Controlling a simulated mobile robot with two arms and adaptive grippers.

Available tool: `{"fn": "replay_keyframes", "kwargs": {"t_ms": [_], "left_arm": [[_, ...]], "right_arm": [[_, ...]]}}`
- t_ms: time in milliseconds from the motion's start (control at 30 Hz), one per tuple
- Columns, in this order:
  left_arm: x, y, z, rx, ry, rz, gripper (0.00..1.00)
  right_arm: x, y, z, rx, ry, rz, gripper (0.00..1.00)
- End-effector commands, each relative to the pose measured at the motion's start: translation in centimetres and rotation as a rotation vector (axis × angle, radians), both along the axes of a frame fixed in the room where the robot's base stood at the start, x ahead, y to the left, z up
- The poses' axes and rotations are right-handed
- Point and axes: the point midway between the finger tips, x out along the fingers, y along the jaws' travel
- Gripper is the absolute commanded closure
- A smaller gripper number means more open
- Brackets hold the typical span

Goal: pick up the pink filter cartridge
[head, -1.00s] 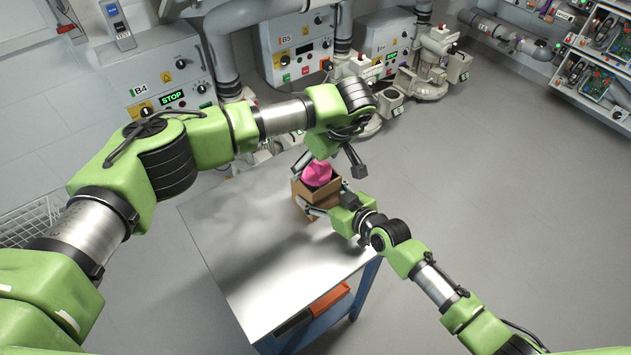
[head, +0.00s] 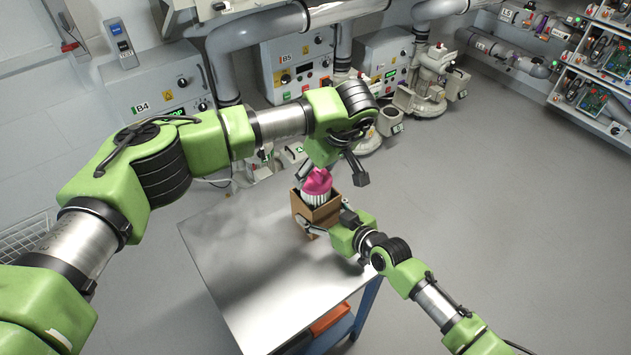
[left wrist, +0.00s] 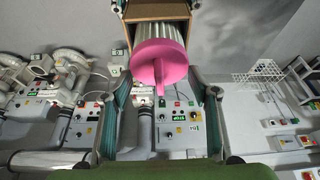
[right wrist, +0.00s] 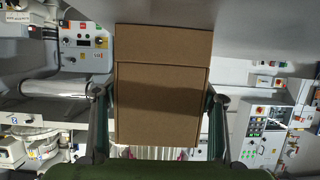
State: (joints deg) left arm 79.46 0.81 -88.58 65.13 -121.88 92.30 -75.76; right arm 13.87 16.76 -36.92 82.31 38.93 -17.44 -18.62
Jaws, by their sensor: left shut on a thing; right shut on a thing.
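The pink filter cartridge (head: 317,181) has a pink cap with a tab and a pale pleated body. It stands partly out of an open brown cardboard box (head: 318,213), its lower end hidden inside. In the left wrist view the cartridge (left wrist: 160,63) is between the fingers of my left gripper (left wrist: 160,88), which is shut on it. My right gripper (right wrist: 158,95) is shut on the box (right wrist: 158,100), one finger on each side. The box is at the far corner of the table; whether it touches the top is unclear.
The metal table (head: 245,260) is otherwise bare, with an orange bin (head: 330,318) below. Behind stand grey blower units, including B4 (head: 150,93) and B5 (head: 297,68), with pipes. A shelf of electronics (head: 595,85) is at the upper right. Open floor lies right of the table.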

Motion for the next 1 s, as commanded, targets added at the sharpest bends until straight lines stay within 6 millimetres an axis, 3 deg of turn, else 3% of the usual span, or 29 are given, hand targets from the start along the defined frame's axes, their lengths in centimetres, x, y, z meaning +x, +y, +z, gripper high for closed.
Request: {"fn": "replay_keyframes", "kwargs": {"t_ms": [33,300,500,700,967,1000], "left_arm": [[0.2,0.0,1.7,-0.001,-0.007,0.0,0.84],[0.2,0.0,9.1,-0.001,-0.008,0.001,0.84],[0.1,0.0,12.9,0.001,-0.005,0.0,0.84],[0.0,0.0,14.4,0.0,-0.002,0.001,0.84],[0.0,0.0,14.6,0.001,-0.001,0.0,0.84],[0.0,0.0,14.6,0.001,-0.001,0.0,0.84]], "right_arm": [[-0.1,0.0,-0.2,-0.001,0.004,0.001,0.63],[-0.1,0.0,-0.2,-0.002,0.005,0.001,0.63],[-0.1,0.0,-0.2,-0.002,0.005,0.001,0.63],[-0.1,0.0,-0.2,-0.002,0.005,0.001,0.63],[-0.1,0.0,-0.2,-0.002,0.005,0.001,0.63],[-0.1,0.0,-0.2,-0.002,0.005,0.001,0.33]]}}
